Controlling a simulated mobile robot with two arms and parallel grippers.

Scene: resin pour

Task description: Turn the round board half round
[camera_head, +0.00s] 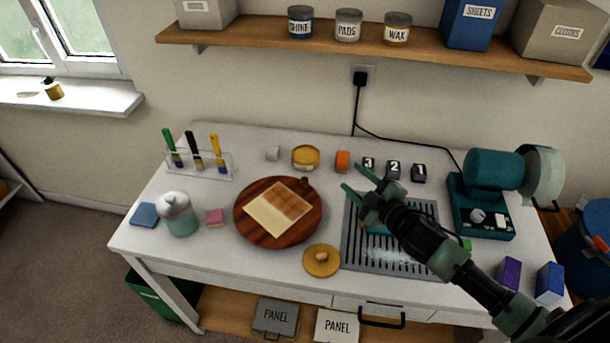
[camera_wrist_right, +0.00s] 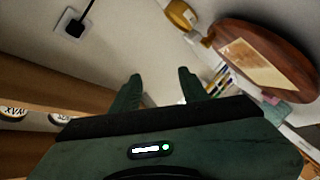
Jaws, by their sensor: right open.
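The round board (camera_head: 250,231) is dark reddish wood and lies flat on the white table, left of the table's middle. A pale square panel (camera_head: 278,207) with a browner upper part lies on it. The board has a small dark knob (camera_head: 306,183) at its upper right edge. My right gripper (camera_head: 352,189) is open and empty, to the right of the board and apart from it, above the slotted grate. In the right wrist view, the board (camera_wrist_right: 245,32) shows at the upper right, beyond the two open fingers (camera_wrist_right: 160,82). My left gripper is not in view.
A round yellow lid with a knob (camera_head: 321,260) lies just in front of the board. A white-topped jar (camera_head: 178,218) and pink block (camera_head: 215,217) stand to its left. A yellow tin (camera_head: 305,157) and orange block (camera_head: 342,161) stand behind. The slotted grate (camera_head: 350,245) lies to the right.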

